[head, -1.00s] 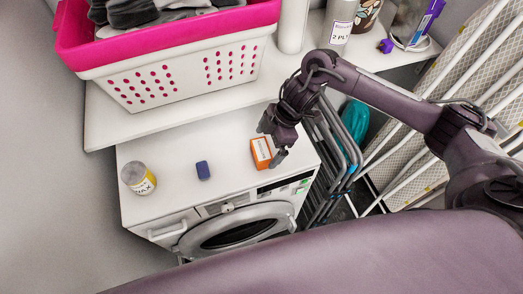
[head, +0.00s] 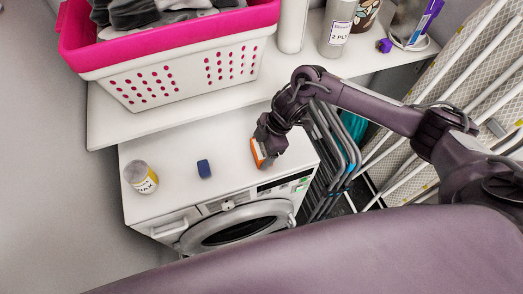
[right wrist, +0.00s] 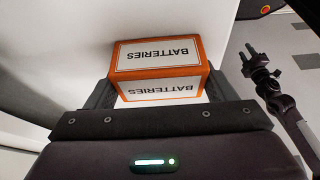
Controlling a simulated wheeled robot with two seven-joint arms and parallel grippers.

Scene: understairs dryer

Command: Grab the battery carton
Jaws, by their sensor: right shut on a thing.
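The battery carton (head: 256,152) is a small orange and white box on the right part of the dryer's white top (head: 225,160). Its "BATTERIES" lettering shows in the right wrist view (right wrist: 157,54). My right gripper (head: 265,157) is shut on the carton, with one finger on each side of it. In the head view the gripper hides much of the carton. I cannot tell whether the carton still touches the dryer top. My left gripper (right wrist: 262,65) shows empty at the right of the right wrist view, its two fingers apart, away from the carton.
Above is a shelf with a pink and white laundry basket (head: 170,75) and a grey bottle (head: 337,30). Folded metal racks (head: 335,150) stand close to the dryer's right side.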

